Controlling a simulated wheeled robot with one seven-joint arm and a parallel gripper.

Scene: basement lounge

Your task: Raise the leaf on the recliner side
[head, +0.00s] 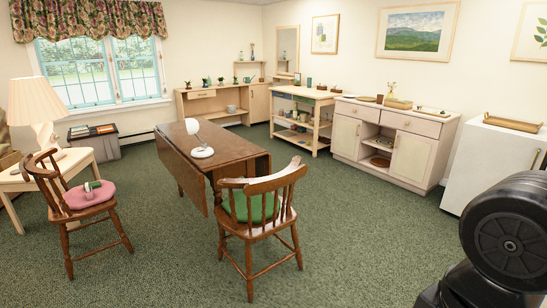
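A brown wooden drop-leaf table (229,143) stands in the middle of the room. Its leaf on the left long side (182,182) hangs down. The table's right side is mostly hidden from here. My gripper is not in view.
A wooden chair with a green cushion (262,208) stands at the table's near end. Another chair with a pink cushion (89,196) stands left, beside a side table (75,160) with a lamp. Green carpet (160,255) is clear between the chairs. Cabinets (420,155) line the back wall.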

